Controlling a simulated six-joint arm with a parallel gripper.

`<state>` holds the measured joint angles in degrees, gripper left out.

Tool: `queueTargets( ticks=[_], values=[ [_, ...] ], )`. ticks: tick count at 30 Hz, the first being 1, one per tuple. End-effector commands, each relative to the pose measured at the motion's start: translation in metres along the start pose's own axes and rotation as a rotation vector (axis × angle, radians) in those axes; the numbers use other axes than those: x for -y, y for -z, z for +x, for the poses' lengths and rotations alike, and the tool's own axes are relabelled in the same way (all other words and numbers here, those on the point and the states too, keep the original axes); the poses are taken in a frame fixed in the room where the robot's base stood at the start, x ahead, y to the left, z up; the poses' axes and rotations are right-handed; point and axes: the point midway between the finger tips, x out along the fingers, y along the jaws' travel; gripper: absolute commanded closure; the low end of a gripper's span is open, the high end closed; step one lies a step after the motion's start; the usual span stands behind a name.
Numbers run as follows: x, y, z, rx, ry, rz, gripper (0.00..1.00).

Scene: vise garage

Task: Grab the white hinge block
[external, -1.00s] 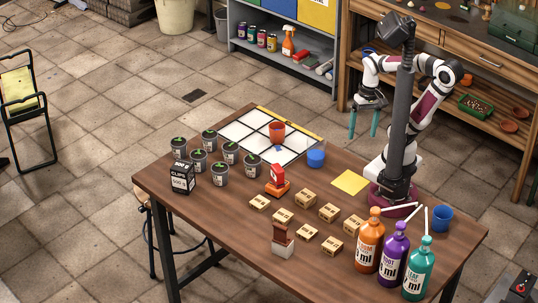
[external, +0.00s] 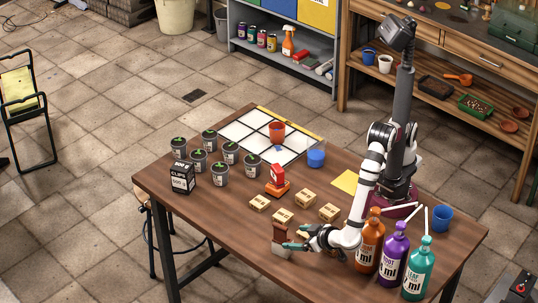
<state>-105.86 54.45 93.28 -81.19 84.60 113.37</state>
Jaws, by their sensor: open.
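A small block with a whitish-grey base and a reddish-brown upper part (external: 278,236) stands near the front edge of the wooden table; it is the only thing here resembling the white hinge block. My gripper (external: 290,240) is open, low over the table, with its teal fingers pointing left at this block. The fingers overlap the block's right side in the picture. I cannot tell whether they touch it or reach around it. Part of the block's base is hidden behind a finger.
Several small cardboard boxes (external: 282,216) lie just behind the gripper. Orange, purple and teal bottles (external: 393,252) stand close to the right of my arm. A red-and-orange device (external: 277,183), potted seedlings (external: 220,174) and a white tiled grid (external: 243,132) stand farther back. The front left tabletop is clear.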

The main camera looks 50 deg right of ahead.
Motion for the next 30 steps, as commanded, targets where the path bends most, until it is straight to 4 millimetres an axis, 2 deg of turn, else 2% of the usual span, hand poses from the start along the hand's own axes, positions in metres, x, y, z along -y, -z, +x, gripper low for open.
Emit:
queueTargets(
  ticks=[3,6,11,18,21,26,30],
  values=[
    [-0.002,-0.018,-0.001,-0.146,0.112,0.026,0.14],
    [0.000,-0.025,-0.003,-0.200,0.181,0.049,0.14],
    [0.004,-0.020,0.017,-0.208,0.192,0.060,0.14],
    [0.012,-0.011,0.061,-0.205,0.190,0.061,0.14],
    [0.014,-0.009,0.068,-0.205,0.192,0.062,0.14],
    [0.014,-0.009,0.068,-0.205,0.192,0.061,0.14],
    [0.014,-0.009,0.068,-0.204,0.192,0.061,0.36]
  ],
)
